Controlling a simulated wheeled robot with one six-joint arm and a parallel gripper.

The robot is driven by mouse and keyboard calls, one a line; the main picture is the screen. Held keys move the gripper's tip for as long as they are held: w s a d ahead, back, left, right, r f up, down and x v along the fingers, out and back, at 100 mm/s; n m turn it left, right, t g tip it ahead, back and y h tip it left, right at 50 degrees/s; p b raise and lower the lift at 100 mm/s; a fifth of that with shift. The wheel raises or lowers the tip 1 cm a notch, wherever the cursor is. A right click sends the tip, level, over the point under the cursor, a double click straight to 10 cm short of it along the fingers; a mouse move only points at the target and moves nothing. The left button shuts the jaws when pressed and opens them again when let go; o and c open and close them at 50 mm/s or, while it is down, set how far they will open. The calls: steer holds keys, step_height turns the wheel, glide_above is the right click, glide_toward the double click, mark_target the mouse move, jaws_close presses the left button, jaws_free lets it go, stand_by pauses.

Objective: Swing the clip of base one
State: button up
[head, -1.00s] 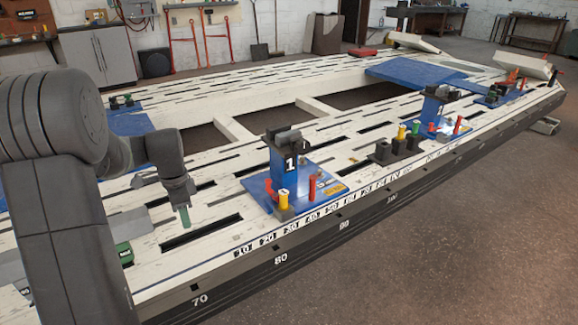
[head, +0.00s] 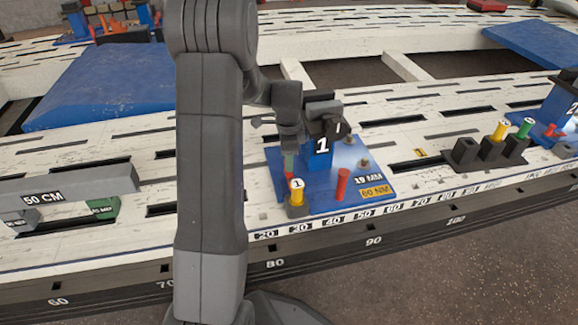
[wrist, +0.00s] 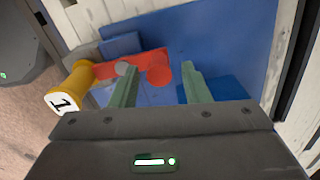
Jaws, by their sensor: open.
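Base one is a blue plate (head: 325,203) with a blue post marked 1 (head: 319,160) and a dark clamp-like head. My gripper (head: 289,168) hangs over the plate's left part, beside the post, pointing down. In the wrist view my gripper's green fingers (wrist: 159,68) are open and empty. A red clip (wrist: 140,63), a flat bar with a grey round pivot and an upright red knob, shows beyond and between the fingertips. Contact cannot be told. A yellow cylinder marked 1 (head: 297,188) stands in a grey holder at the plate's front; it also shows in the wrist view (wrist: 70,88).
A red peg (head: 342,183) stands on the plate's front right. A grey bar marked 50 CM (head: 75,188) lies at left. A dark rack (head: 470,157) with yellow and green cylinders stands to the right, before base two (head: 562,115). The slotted white deck between is mostly clear.

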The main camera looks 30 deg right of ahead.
steer(key=shift+f, duration=0.8)
jaws_close()
